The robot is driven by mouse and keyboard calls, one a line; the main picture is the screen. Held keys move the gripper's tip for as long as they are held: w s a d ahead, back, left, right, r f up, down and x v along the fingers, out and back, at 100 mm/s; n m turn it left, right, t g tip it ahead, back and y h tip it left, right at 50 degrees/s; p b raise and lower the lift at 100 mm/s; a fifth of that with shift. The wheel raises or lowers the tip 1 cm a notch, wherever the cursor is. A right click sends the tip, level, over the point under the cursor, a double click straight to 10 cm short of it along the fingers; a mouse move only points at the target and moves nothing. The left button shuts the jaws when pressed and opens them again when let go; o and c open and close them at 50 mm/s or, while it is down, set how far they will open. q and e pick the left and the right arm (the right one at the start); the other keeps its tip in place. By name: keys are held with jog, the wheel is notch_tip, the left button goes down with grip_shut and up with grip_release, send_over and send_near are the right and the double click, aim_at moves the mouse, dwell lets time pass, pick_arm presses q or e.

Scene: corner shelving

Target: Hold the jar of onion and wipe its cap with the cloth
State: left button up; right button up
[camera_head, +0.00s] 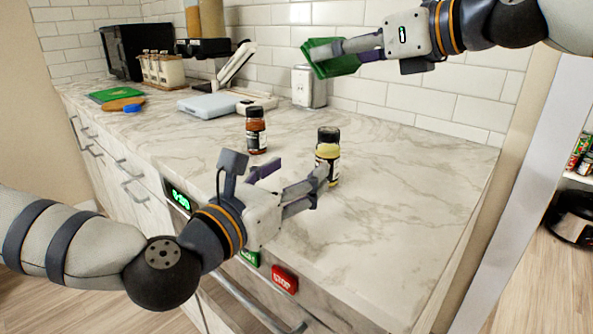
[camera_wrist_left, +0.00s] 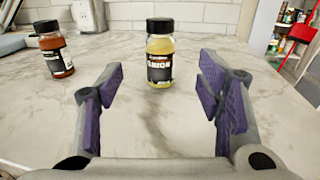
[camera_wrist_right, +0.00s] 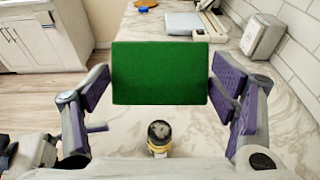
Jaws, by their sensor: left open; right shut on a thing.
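The onion jar (camera_head: 328,160) stands upright on the marble counter, with a dark cap and yellowish contents. In the left wrist view the jar (camera_wrist_left: 160,55) is ahead of the open fingers, between them and apart from them. My left gripper (camera_head: 296,186) is open and empty, just in front of the jar. My right gripper (camera_head: 350,50) is shut on the green cloth (camera_head: 330,58), high above the counter. In the right wrist view the cloth (camera_wrist_right: 160,73) spans between the fingers, and the jar's cap (camera_wrist_right: 159,130) shows below it.
A jar with reddish contents (camera_head: 256,130) stands left of the onion jar. A metal box (camera_head: 308,87) stands at the wall, with a pale blue scale-like item (camera_head: 212,104) beside it. A green cloth-like item (camera_head: 113,95) lies far left. The right side of the counter is clear.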

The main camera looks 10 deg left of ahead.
aim_at(323, 152)
pick_arm(q)
jog(key=x, duration=1.1)
jog(key=shift+w+d, duration=0.25)
jog(key=shift+w, duration=0.1)
jog(key=c, duration=1.3)
jog(key=shift+c, duration=0.2)
jog(key=o, duration=1.1)
jog(key=shift+o, duration=0.2)
jog(key=c, duration=1.1)
jog(key=shift+c, duration=0.2)
